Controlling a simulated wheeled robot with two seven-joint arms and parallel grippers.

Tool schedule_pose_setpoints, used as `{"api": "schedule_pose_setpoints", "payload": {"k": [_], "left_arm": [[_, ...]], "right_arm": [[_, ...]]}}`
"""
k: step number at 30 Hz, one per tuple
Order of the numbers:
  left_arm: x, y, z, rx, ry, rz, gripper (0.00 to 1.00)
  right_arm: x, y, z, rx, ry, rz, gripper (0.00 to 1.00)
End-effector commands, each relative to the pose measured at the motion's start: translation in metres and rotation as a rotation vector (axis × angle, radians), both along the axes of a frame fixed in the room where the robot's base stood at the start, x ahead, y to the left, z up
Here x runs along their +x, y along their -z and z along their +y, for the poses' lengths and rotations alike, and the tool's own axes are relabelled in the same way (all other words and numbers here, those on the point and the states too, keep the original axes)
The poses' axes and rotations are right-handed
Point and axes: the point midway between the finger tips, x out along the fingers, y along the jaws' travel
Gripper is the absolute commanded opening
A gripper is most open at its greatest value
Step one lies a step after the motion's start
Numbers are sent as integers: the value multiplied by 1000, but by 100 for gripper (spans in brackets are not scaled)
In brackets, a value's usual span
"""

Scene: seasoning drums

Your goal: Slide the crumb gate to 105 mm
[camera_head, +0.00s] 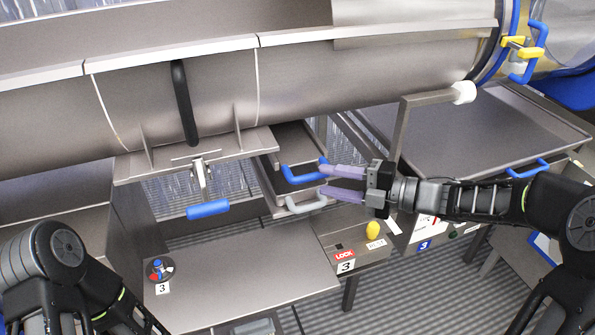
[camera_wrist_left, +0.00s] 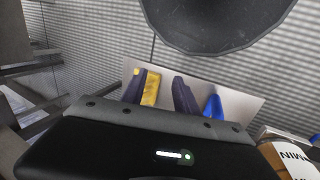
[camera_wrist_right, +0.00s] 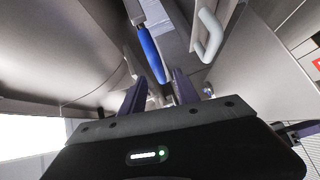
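Below the drum, a metal slide assembly carries a blue handle (camera_head: 303,174) and, just below it, a grey handle (camera_head: 306,205). I cannot tell from labels which is the crumb gate's, and no millimetre scale is readable. My right gripper (camera_head: 323,182) is open and empty, its purple fingers pointing left, their tips close to the blue handle. In the right wrist view, a blue bar (camera_wrist_right: 152,54) shows beyond the open fingers (camera_wrist_right: 156,78), with a grey handle (camera_wrist_right: 208,38) to its right; contact is not clear. My left gripper (camera_wrist_left: 158,82) is open, seen only in its wrist view.
A blue-handled latch (camera_head: 207,210) hangs under the drum's hatch. A box with a yellow knob (camera_head: 373,230) and LOCK label (camera_head: 344,254) sits below my right gripper. A tray (camera_head: 480,135) lies behind my right arm.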

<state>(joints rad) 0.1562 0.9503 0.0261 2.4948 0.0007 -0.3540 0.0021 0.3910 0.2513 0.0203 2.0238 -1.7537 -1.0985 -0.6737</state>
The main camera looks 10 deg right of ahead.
Motion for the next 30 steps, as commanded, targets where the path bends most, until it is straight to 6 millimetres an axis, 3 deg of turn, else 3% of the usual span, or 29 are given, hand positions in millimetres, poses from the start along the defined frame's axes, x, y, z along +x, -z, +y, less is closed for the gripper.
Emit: {"api": "schedule_pose_setpoints", "payload": {"k": [8,21,30], "left_arm": [[0,-3,0,0,0,0,36],[-2,-15,1,4,-1,6,36],[-2,-16,1,5,-2,6,36]], "right_arm": [[5,0,7,2,1,2,38],[38,9,58,2,1,3,38],[43,11,65,2,3,2,38]]}}
